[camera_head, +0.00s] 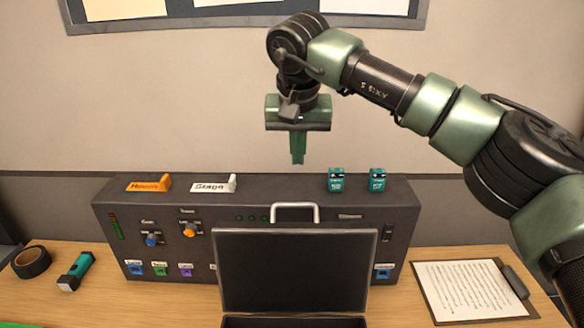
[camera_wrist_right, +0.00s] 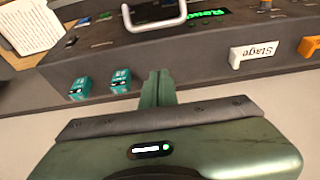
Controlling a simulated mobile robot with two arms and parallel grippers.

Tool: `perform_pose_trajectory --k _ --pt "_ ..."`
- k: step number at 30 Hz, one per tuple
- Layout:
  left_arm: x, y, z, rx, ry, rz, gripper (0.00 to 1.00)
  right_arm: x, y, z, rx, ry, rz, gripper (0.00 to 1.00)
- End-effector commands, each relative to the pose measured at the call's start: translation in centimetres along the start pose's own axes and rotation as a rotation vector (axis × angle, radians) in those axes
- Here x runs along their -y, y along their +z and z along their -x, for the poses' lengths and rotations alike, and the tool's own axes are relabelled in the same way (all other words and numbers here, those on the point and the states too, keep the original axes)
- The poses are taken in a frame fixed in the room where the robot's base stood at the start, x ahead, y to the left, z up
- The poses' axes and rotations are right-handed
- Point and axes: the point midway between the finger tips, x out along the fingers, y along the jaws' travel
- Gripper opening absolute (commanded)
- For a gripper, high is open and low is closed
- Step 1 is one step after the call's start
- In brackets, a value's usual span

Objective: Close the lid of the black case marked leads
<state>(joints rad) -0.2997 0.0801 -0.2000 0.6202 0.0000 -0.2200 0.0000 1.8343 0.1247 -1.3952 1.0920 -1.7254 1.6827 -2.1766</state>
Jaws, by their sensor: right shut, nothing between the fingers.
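The black case has its lid (camera_head: 294,270) standing up and open in front of the dark console, in the head view. Its base (camera_head: 290,321) shows only as a strip at the bottom edge. The lid hides part of the console front; no "leads" marking is visible. My right gripper (camera_head: 298,160) is shut and empty, pointing down, above and behind the lid and over the console. In the right wrist view the shut fingers (camera_wrist_right: 158,84) show in front of the console. My left gripper is not in view.
The console (camera_head: 260,194) carries an orange tag (camera_head: 148,183), a white tag (camera_head: 213,184), two teal boxes (camera_head: 336,180) and a metal handle (camera_head: 295,206). A clipboard (camera_head: 470,290) lies right; a teal torch (camera_head: 76,271) and black tape roll (camera_head: 31,262) lie left.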

Motion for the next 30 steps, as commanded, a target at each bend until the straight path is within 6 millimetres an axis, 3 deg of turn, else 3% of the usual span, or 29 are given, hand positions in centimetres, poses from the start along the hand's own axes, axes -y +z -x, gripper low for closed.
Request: perform_pose_trajectory --k 14,22,30 --pt "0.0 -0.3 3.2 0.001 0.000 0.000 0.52 0.0 0.1 -9.3 0.006 0.000 -0.001 0.00" --pt "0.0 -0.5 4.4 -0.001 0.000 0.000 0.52 0.0 2.8 -8.1 0.000 -0.002 0.002 0.00" --pt "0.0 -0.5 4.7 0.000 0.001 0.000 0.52 0.0 3.9 -8.0 0.001 -0.001 -0.001 0.00"
